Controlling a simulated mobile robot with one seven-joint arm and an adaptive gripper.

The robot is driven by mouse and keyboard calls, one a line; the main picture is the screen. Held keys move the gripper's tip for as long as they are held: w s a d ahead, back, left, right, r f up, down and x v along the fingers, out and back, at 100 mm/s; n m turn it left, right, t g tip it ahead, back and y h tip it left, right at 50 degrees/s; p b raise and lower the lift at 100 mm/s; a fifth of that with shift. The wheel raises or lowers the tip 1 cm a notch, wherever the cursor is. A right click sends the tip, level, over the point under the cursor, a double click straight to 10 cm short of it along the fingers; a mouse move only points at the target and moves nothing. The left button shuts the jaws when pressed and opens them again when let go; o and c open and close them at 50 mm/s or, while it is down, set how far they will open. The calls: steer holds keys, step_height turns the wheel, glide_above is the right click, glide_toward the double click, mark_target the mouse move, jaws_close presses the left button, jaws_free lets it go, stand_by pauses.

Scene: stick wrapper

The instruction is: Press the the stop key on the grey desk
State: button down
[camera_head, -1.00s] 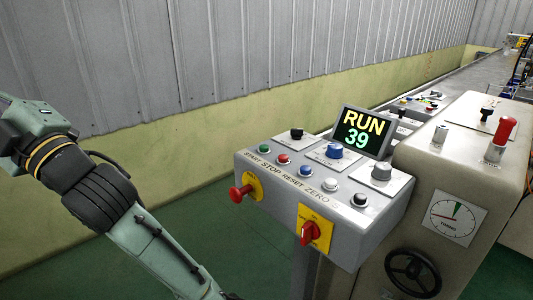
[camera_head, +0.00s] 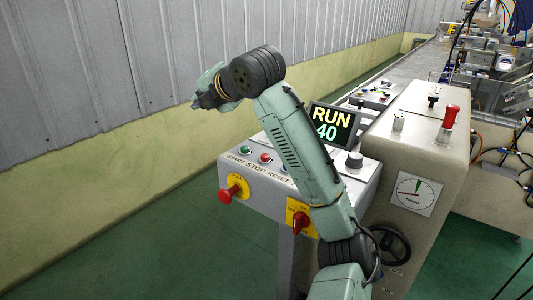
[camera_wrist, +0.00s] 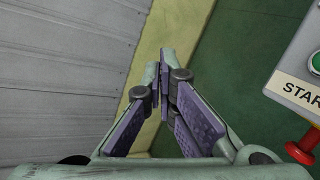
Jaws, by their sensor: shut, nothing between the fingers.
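The grey desk (camera_head: 228,178) is a sloped control panel with a row of keys. The stop key is the red button (camera_head: 265,158) above the label STOP, between the green start key (camera_head: 245,149) and a blue key partly behind my arm. My gripper (camera_head: 198,101) is in the air to the left of the desk and higher than it, apart from the keys. In the wrist view its purple-padded fingers (camera_wrist: 163,75) are together and empty. That view shows the green start key (camera_wrist: 316,62) at the right edge; the stop key is out of it.
A red mushroom button (camera_head: 225,196) sticks out of the desk's front, and a red rotary switch (camera_head: 299,222) is beside my arm. A display (camera_head: 332,125) reads RUN 40. My arm hides the desk's middle. A ribbed wall (camera_head: 60,90) stands behind on the left.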

steer(key=s+d+f+n+g+h, duration=0.1)
steer(key=d+h, duration=0.3)
steer(key=d, duration=1.2)
steer(key=shift+f+g+p, duration=0.15)
steer(key=shift+g+p, duration=0.25)
steer(key=shift+p, duration=0.05)
steer(key=shift+f, duration=0.1)
steer(key=b, duration=0.6)
glide_above(269, 155)
step_height(269, 155, down, 7)
steer(key=shift+r, duration=0.1)
steer(key=shift+f+b, duration=0.4)
steer(key=shift+f, duration=0.5)
steer(key=shift+f, duration=0.15)
steer(key=shift+f, duration=0.3)
